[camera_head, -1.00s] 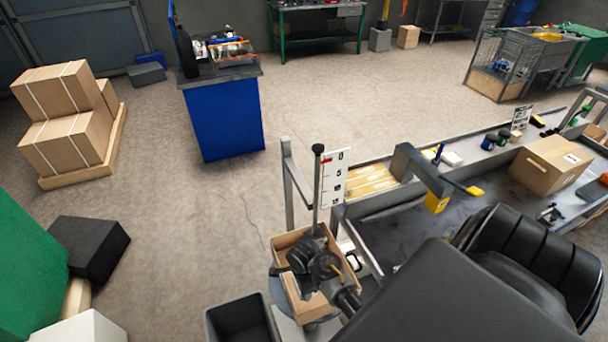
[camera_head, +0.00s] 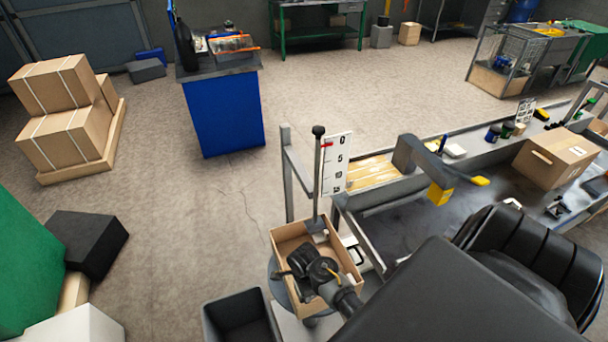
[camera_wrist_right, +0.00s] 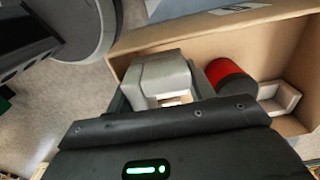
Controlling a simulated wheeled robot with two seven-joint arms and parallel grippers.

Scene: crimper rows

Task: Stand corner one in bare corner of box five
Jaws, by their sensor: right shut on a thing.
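An open cardboard box (camera_head: 279,246) stands on a small round stand beside the bench; it also shows in the right wrist view (camera_wrist_right: 205,32). My right gripper (camera_head: 300,262) is down at the box's near left part. In the right wrist view the gripper (camera_wrist_right: 172,95) is shut on a small pale piece (camera_wrist_right: 176,99), mostly hidden between the fingers. To its right inside the box are a red-topped dark cylinder (camera_wrist_right: 231,78) and a pale angled corner piece (camera_wrist_right: 282,101) against the wall. I cannot tell whether the held piece touches the box floor. My left gripper is not in view.
A pole (camera_head: 318,180) with a red pointer and a white scale board (camera_head: 337,163) rises at the box's far side. A dark bin (camera_head: 240,318) stands left of the box. The bench (camera_head: 385,230) with a closed carton (camera_head: 556,160) lies to the right.

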